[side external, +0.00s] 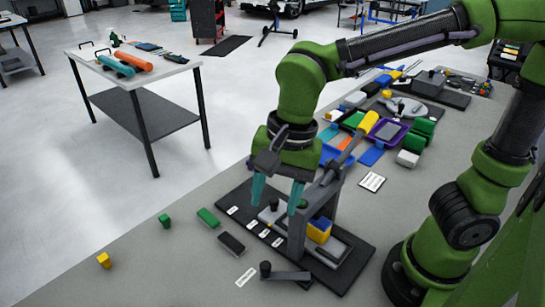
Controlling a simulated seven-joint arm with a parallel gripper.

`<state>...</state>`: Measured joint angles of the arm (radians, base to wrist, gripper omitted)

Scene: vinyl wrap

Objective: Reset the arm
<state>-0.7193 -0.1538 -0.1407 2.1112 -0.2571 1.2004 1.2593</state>
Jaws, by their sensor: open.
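My gripper (278,193) hangs from the green arm with its teal fingers pointing down. It is open, and nothing shows between the fingers. It is above the left part of a dark base board (235,204), beside a grey press-like fixture (297,232). A yellow-handled lever (368,123) rises from the fixture. A yellow and blue block (319,230) sits at the fixture's right side. Whether the fingertips touch anything below cannot be told.
Loose green blocks (207,217), a black block (231,243) and a yellow block (104,260) lie on the grey table (170,285). Coloured bins (390,134) crowd the table behind the fixture. A separate side table (160,69) stands at the back left.

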